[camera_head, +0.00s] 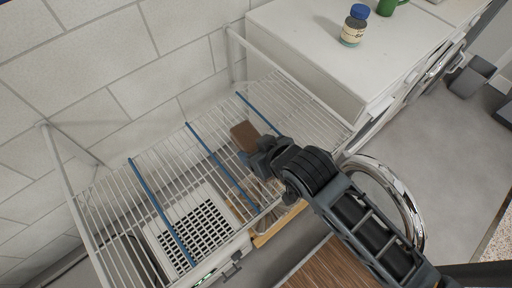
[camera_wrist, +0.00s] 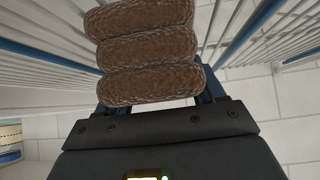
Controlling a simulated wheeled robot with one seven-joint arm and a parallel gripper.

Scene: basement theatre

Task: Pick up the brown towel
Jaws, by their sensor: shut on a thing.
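The brown towel (camera_head: 244,136) shows in the head view just past the tip of my gripper, over the wire rack. In the wrist view the towel (camera_wrist: 148,52) is folded or rolled into three stacked layers. It fills the space between the fingers of my gripper (camera_wrist: 152,98). My gripper (camera_head: 257,150) is shut on the towel in the head view. The fingertips are mostly hidden behind the towel in the wrist view. I cannot tell whether the towel touches the rack wires.
The white wire rack (camera_head: 170,160) with blue bars spreads under my gripper against the tiled wall (camera_head: 95,75). A white machine (camera_head: 310,45) stands at the right with a blue-capped jar (camera_head: 354,26) on top.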

